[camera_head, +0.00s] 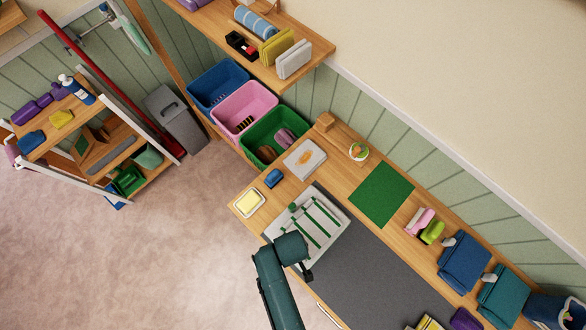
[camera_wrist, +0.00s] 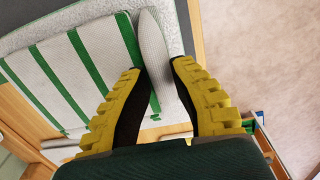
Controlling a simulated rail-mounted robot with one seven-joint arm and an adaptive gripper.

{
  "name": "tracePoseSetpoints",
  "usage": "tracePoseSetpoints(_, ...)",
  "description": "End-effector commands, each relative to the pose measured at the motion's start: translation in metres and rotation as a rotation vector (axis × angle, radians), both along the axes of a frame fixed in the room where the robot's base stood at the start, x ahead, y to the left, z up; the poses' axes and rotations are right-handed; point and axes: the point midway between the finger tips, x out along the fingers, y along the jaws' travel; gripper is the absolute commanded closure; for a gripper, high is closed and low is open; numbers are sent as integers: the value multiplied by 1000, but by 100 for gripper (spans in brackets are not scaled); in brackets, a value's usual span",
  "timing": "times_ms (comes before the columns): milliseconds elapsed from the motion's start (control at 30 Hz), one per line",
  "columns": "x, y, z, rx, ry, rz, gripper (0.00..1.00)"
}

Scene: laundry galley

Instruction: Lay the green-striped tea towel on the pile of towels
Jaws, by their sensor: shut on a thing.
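The green-striped tea towel (camera_head: 318,220) is white with green bands and lies spread near the left end of the grey mat on the counter. It fills the upper left of the wrist view (camera_wrist: 65,75). My gripper (camera_wrist: 156,68) is shut on a pale, raised fold at the towel's edge, between its yellow-and-black fingers. In the head view my gripper (camera_head: 304,268) is at the towel's near edge, partly hidden by my arm. A pale layer shows beyond the striped cloth in the wrist view; I cannot tell whether it is the pile of towels.
The grey mat (camera_head: 370,285) is mostly clear. A yellow sponge in a dish (camera_head: 249,202), a blue block (camera_head: 273,178) and a green mat (camera_head: 381,194) are nearby. Folded blue (camera_head: 464,262) and teal (camera_head: 503,294) cloths lie to the right. Bins (camera_head: 277,138) stand beyond the counter's end.

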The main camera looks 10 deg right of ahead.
Motion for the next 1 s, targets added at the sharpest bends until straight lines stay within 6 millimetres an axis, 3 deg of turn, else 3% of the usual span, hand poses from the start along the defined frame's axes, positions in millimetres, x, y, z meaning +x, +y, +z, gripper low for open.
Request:
tracePoseSetpoints(700, 0, 0, -3, 0, -1, 0, 100)
tracePoseSetpoints(733, 0, 0, -3, 0, -1, 0, 74)
tracePoseSetpoints(833, 0, 0, -3, 0, -1, 0, 55)
tracePoseSetpoints(1000, 0, 0, -3, 1, -1, 0, 52)
